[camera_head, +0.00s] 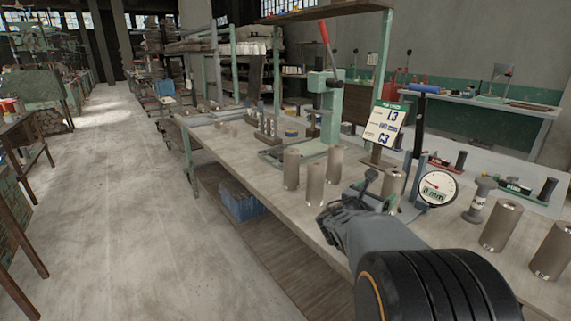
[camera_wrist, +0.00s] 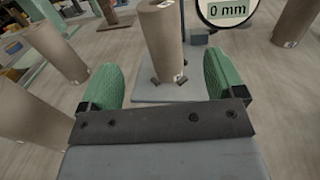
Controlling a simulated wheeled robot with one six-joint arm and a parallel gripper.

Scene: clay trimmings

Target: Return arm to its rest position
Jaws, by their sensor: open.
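My gripper (camera_head: 342,218) is low over the near edge of the workbench (camera_head: 262,172), at the end of my grey arm. In the wrist view its two green fingers (camera_wrist: 162,78) are spread apart, with nothing clamped between them. A tan clay cylinder (camera_wrist: 162,42) stands upright on a grey plate (camera_wrist: 150,93), ahead of the opening between the fingers. The same cylinder (camera_head: 392,184) shows in the head view beside a round dial gauge (camera_head: 437,188) reading 0 mm.
Several more cylinders stand on the bench, such as one at left (camera_head: 291,168) and one at right (camera_head: 501,226). A green press with a red lever (camera_head: 331,105) and a sign (camera_head: 386,126) stand behind. A blue crate (camera_head: 242,200) sits below. The left floor aisle is clear.

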